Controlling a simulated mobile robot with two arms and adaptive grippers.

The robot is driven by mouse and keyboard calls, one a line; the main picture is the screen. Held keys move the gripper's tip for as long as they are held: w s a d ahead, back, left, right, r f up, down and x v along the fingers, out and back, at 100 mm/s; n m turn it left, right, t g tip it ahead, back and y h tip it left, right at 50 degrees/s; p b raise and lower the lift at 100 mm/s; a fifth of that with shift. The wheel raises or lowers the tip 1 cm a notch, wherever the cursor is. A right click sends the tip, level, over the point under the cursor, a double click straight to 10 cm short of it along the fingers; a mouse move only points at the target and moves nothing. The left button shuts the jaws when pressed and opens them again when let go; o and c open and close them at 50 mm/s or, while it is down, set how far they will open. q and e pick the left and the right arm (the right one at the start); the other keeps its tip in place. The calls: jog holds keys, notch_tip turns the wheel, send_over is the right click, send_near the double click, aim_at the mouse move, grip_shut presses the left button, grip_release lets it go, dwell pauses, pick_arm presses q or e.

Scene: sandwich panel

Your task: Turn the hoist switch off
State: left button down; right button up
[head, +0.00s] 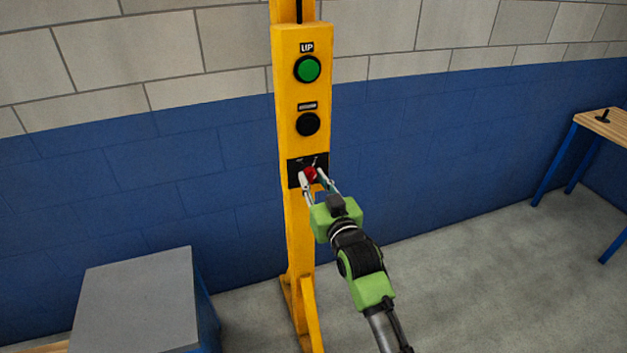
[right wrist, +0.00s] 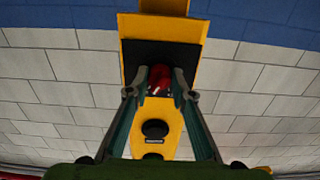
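The hoist switch is a red knob (head: 310,173) on a black plate (head: 294,178) low on the yellow control post (head: 289,137). My right gripper (head: 317,180) is at the knob, with one finger on each side. In the right wrist view the red knob (right wrist: 159,80) sits between the two fingertips (right wrist: 160,88). The fingers are close to its sides; I cannot tell whether they press on it. The small marks on the plate are too small to read. My left gripper is not in view.
Above the switch are a black button (head: 308,124) and a green button (head: 307,69) labelled UP. A grey-topped blue cabinet (head: 135,295) stands at lower left. A wooden table (head: 606,122) with blue legs is at right. The floor between post and table is clear.

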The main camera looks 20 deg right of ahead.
jog(key=shift+n, duration=0.4)
jog(key=shift+r+n+p, duration=0.1)
jog(key=shift+n+p, duration=0.4)
jog(key=n+p, duration=0.1)
jog(key=n, duration=0.2)
jog(key=shift+n, duration=0.3)
jog(key=n, duration=0.3)
jog(key=shift+p, duration=0.4)
jog(key=shift+d+n, duration=0.1)
jog(key=shift+n, duration=1.6)
jog(key=o, duration=1.1)
